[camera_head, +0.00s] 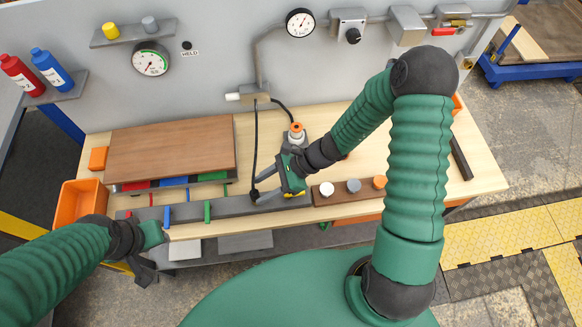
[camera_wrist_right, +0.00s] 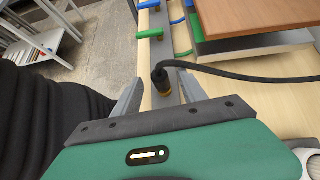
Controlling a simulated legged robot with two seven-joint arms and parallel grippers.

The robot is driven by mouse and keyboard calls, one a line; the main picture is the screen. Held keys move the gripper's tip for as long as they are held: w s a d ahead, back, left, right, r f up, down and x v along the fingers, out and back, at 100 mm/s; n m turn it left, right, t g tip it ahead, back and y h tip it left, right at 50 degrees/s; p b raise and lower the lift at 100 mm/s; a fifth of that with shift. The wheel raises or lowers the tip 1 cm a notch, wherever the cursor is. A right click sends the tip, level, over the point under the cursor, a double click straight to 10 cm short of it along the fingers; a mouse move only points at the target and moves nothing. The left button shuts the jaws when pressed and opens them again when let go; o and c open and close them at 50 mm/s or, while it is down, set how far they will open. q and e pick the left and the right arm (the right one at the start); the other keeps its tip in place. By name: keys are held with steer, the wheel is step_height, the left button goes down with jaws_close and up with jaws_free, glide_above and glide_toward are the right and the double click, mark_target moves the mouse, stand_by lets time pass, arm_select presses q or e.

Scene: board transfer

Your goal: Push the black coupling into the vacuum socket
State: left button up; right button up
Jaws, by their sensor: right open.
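The black coupling (camera_head: 254,194) hangs at the end of a black hose, over the dark grey rail at the bench front. In the right wrist view the coupling (camera_wrist_right: 160,78) stands roughly upright, with a yellow-orange ring (camera_wrist_right: 166,93) at its lower end. I cannot tell whether that ring belongs to the coupling or to the vacuum socket, nor how deep it sits. My right gripper (camera_head: 263,187) is open, its fingers on either side of the coupling with gaps visible. My left gripper (camera_head: 150,254) is at the bench's front left, away from the coupling; its jaws are unclear.
A brown board (camera_head: 170,148) lies on the left of the bench, with coloured clamps along the rail. An orange bin (camera_head: 82,203) is at the left. An orange-topped fitting (camera_head: 296,130) stands behind my right gripper. A brown block (camera_head: 335,191) with several knobs is to the right.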

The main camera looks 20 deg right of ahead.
steer(key=v, duration=1.5)
steer(key=shift+d, duration=0.35)
steer(key=shift+r, duration=0.1)
